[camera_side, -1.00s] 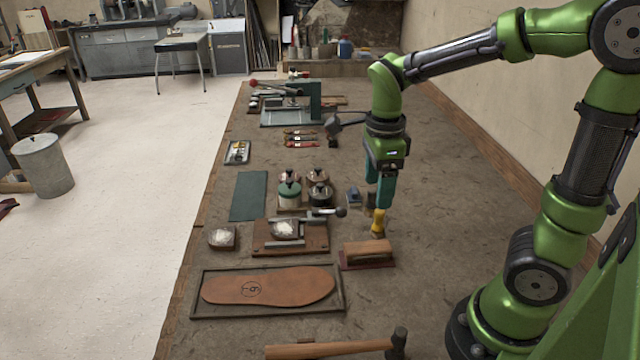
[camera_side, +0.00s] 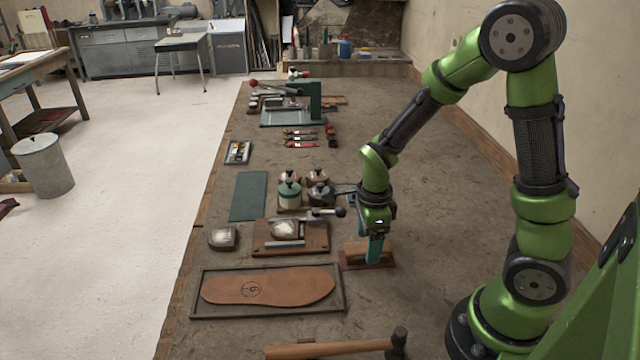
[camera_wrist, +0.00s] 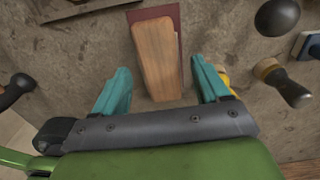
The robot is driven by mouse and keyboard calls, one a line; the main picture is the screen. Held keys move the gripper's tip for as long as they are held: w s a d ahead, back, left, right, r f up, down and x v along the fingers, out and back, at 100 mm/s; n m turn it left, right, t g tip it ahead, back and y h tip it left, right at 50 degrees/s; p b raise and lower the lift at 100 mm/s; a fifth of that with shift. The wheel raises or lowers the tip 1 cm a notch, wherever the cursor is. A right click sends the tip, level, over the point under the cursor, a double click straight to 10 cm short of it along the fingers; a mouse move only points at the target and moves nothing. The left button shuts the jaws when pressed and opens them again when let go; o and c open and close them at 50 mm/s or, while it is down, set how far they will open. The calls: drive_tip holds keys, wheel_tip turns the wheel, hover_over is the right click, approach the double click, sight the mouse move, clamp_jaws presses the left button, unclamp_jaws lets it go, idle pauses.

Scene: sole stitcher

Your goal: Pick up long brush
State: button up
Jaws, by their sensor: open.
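A long wooden block (camera_side: 354,248), which I take for the long brush, lies on a dark red flat base behind the insole frame. My gripper (camera_side: 375,261) is over it, pointing down, and hides its right part in the side view. In the wrist view the block (camera_wrist: 157,50) lies lengthwise between the two teal fingers of my gripper (camera_wrist: 160,72), with a gap on both sides. The fingers are open and hold nothing. Bristles do not show, and I cannot tell the exact height of the fingertips.
A framed leather insole (camera_side: 265,287) lies in front, with a hammer (camera_side: 330,349) nearer. A wooden clamp board (camera_side: 262,242) and lidded pots (camera_side: 289,192) stand to the left. A yellow-handled tool (camera_wrist: 224,78) is partly hidden beside the right finger.

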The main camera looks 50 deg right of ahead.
wheel_tip(320, 180, down, 2)
drive_tip(key=shift+f, duration=0.2)
drive_tip(key=c, duration=1.1)
wheel_tip(320, 180, up, 10)
drive_tip(key=shift+r, duration=0.1)
